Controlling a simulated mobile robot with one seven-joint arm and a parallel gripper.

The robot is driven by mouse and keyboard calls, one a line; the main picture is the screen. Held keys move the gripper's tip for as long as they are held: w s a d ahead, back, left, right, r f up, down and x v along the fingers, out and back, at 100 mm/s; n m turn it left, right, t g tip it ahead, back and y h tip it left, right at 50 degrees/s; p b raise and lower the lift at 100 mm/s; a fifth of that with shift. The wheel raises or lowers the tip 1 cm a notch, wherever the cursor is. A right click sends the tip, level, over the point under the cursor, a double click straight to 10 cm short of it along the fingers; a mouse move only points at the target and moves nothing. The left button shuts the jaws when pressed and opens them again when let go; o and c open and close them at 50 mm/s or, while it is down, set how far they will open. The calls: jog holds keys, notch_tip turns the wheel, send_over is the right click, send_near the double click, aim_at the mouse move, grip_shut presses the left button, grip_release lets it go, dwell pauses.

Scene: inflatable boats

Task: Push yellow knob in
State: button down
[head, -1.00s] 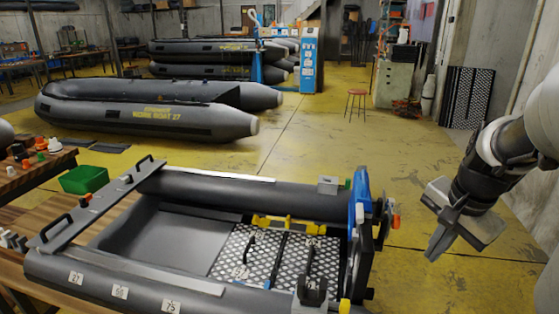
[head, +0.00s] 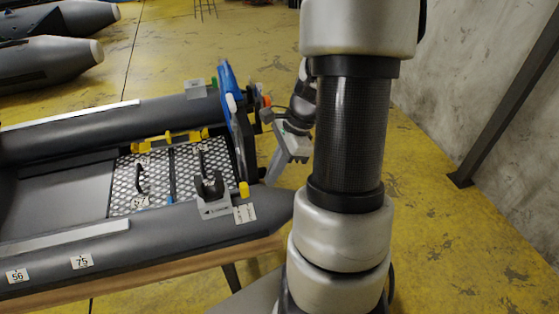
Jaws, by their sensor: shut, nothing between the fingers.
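The yellow knob (head: 244,189) sticks up at the transom end of the near grey boat tube, beside a grey oarlock block (head: 213,196). It is small, and how far out it stands is hard to tell. My gripper (head: 270,178) points down just right of the knob, beyond the transom, with a visible gap in the picture. It is shut and empty. My own arm hides part of the gripper's wrist and the floor behind it.
The small boat (head: 70,240) rests on a wooden table (head: 180,264). Its blue and black transom (head: 236,115) stands left of my gripper. A green knob (head: 214,82) and an orange knob (head: 266,101) sit nearby. Open yellow floor lies to the right, before a concrete wall (head: 460,70).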

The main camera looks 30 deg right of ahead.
aim_at(246, 184)
jog(key=shift+w+a, duration=0.3)
jog(key=shift+a, duration=0.7)
jog(key=shift+w+a, duration=0.25)
jog(key=shift+a, duration=0.7)
jog(key=shift+a, duration=0.15)
jog(key=shift+w+a+r+p, duration=0.1)
jog(key=shift+w+a+p, duration=0.1)
jog(key=shift+a, duration=0.25)
jog(key=shift+w+a+p, duration=0.1)
jog(key=shift+a+p, duration=0.1)
jog(key=shift+a, duration=0.45)
jog(key=shift+d, duration=0.2)
